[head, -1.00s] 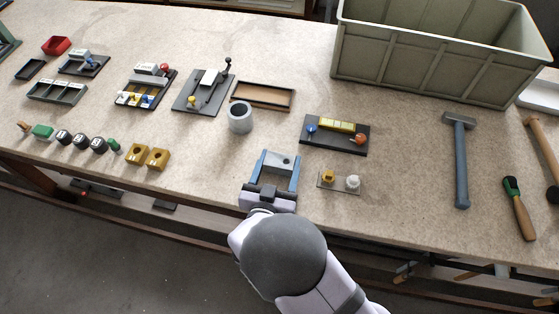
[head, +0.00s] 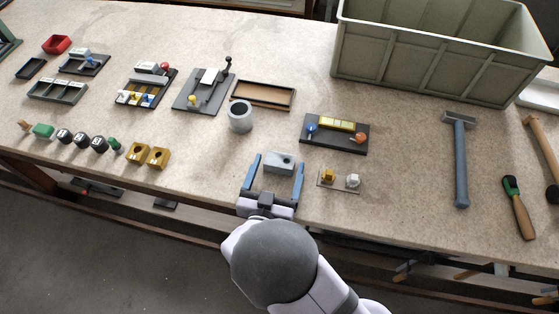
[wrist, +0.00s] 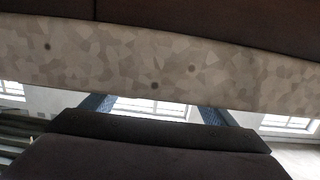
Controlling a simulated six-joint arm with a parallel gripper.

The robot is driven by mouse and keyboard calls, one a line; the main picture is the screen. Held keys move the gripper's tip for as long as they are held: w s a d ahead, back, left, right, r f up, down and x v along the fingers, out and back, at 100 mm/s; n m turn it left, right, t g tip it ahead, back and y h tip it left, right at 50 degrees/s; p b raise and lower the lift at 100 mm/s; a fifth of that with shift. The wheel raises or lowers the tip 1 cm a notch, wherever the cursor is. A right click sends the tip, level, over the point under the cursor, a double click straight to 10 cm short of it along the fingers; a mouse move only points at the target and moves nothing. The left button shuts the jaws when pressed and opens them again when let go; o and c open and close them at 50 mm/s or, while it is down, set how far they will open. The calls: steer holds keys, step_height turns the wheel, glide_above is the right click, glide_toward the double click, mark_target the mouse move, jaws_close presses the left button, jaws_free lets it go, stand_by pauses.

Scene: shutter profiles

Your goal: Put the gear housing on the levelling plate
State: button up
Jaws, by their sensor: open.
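The gear housing appears to be the pale grey block with a round hole (head: 279,163), standing on the bench near its front edge. My gripper (head: 278,154) is open, with one blue finger on each side of the block and a visible gap on both sides. The levelling plate seems to be the dark plate (head: 350,148) bearing a yellow bar, a blue knob and an orange knob, right of and behind the block. The wrist view shows my blue fingers but no block that I can make out.
A small plate with yellow and white fittings (head: 325,186) lies just right of my gripper. A grey cylinder (head: 240,118) and a brown tray (head: 262,105) are behind it. A hammer (head: 461,165) and a large crate (head: 430,60) are right.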

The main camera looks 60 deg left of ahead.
mark_target(280, 168)
steer(key=v, duration=0.5)
steer(key=shift+d+p, duration=0.25)
steer(key=shift+p, duration=0.1)
steer(key=shift+f, duration=0.1)
steer(key=c, duration=0.6)
steer(key=shift+o, duration=0.2)
